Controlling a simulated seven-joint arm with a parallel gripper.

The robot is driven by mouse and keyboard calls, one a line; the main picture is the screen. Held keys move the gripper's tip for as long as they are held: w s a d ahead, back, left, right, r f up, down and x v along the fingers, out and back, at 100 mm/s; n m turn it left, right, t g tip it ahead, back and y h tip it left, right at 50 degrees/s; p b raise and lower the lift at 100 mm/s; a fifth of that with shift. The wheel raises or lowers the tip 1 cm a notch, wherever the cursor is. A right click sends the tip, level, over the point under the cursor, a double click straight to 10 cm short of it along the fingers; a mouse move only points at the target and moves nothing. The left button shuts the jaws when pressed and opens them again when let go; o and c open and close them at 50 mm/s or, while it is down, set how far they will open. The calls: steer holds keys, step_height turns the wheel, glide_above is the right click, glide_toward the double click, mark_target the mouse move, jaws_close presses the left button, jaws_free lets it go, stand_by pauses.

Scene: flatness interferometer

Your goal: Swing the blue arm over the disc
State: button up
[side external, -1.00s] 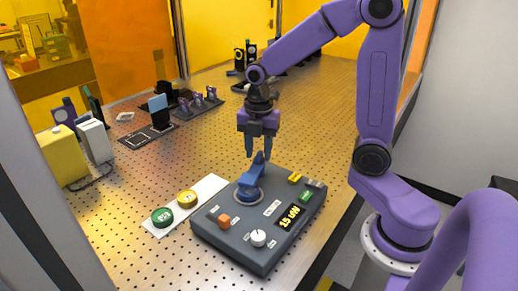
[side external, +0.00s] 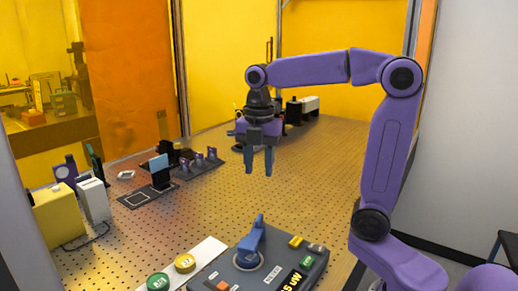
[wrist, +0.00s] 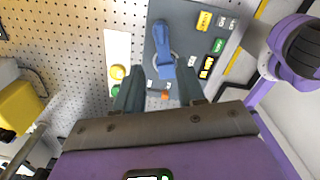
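The blue arm (side external: 253,236) stands on the top of a dark grey console (side external: 282,274). A round pale-rimmed disc (side external: 246,263) lies at its near end. In the wrist view the blue arm (wrist: 161,36) lies lengthwise on the console, and its lower end covers part of the round piece. My gripper (side external: 259,170) points down above and behind the console, apart from the blue arm. Its fingers (wrist: 160,92) are spread with nothing between them.
The console also carries an orange knob (side external: 223,286), a yellow block (side external: 296,241) and a lit display. A white strip with a green button (side external: 158,282) and a yellow button (side external: 185,263) lies to its left. Optics (side external: 160,170) stand farther back; the perforated table between is clear.

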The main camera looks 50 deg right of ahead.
steer(key=shift+r, duration=1.9)
steer(key=shift+a, duration=0.1)
steer(key=s+a+f+m, duration=0.2)
steer(key=s+f+m, duration=0.2)
steer(key=s+f, duration=0.4)
steer(key=s+a+f+m, duration=0.3)
steer(key=s+f+m, duration=0.2)
steer(key=s, duration=0.8)
step_height(320, 180, down, 3)
steer(key=shift+a+f+m, duration=0.2)
steer(key=shift+a+m, duration=0.1)
